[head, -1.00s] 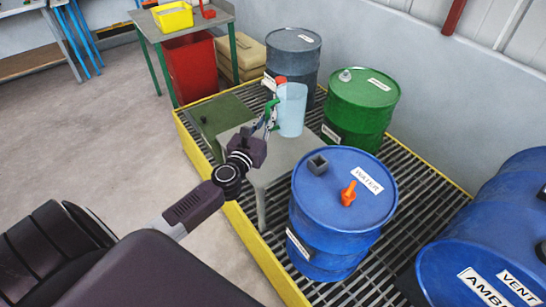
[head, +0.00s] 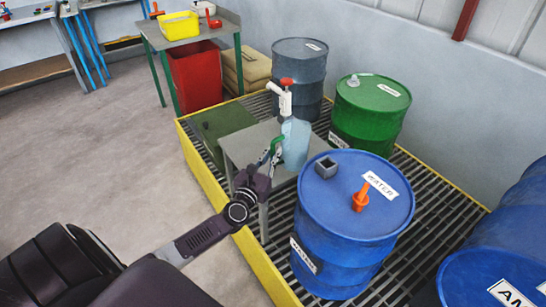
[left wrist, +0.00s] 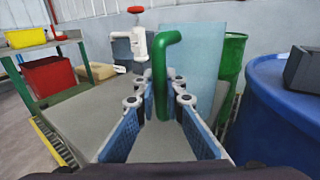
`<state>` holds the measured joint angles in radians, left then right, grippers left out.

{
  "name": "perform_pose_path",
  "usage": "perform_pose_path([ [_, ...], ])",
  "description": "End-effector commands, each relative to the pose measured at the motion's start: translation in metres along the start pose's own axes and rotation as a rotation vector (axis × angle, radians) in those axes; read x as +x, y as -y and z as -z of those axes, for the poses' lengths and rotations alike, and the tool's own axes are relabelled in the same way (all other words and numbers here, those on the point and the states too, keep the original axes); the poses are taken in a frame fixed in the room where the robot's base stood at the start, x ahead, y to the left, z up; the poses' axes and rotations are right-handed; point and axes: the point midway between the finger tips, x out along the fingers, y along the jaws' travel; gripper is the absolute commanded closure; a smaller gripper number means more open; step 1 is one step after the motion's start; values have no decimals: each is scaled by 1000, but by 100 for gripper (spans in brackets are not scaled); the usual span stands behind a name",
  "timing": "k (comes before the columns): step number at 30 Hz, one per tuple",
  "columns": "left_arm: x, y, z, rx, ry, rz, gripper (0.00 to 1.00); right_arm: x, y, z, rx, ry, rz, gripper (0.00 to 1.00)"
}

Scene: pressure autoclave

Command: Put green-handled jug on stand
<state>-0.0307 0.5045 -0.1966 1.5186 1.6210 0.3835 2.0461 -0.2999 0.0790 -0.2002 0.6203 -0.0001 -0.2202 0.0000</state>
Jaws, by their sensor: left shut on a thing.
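The jug (head: 295,145) is pale blue and see-through, and it looks upright. Its green handle (left wrist: 172,60) stands between my left fingers in the left wrist view. My left gripper (head: 271,156) is shut on this handle, with the jug on its far side. The grey stand (head: 240,147) is a small table on the grating. The jug shows at the right part of the stand's top, below a white tap (head: 285,101) with a red knob. I cannot tell whether its base touches the stand. My right gripper is not in view.
A blue water drum (head: 355,230) with an orange tap stands close in front of the stand. A green drum (head: 371,110) and a dark grey drum (head: 300,75) stand behind. A yellow kerb (head: 230,215) edges the grating. Open floor lies left.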

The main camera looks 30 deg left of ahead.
Motion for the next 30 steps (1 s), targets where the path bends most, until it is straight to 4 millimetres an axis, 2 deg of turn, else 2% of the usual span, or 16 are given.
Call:
perform_pose_path([
  [8,0,0,3,0,1,0,100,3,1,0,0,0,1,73],
  [9,0,0,3,0,0,0,89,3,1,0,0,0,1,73],
  [14,0,0,2,0,-1,1,73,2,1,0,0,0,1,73],
  [25,0,0,-4,1,0,1,73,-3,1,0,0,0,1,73],
  [30,-24,1,0,0,-3,1,73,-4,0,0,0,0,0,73],
])
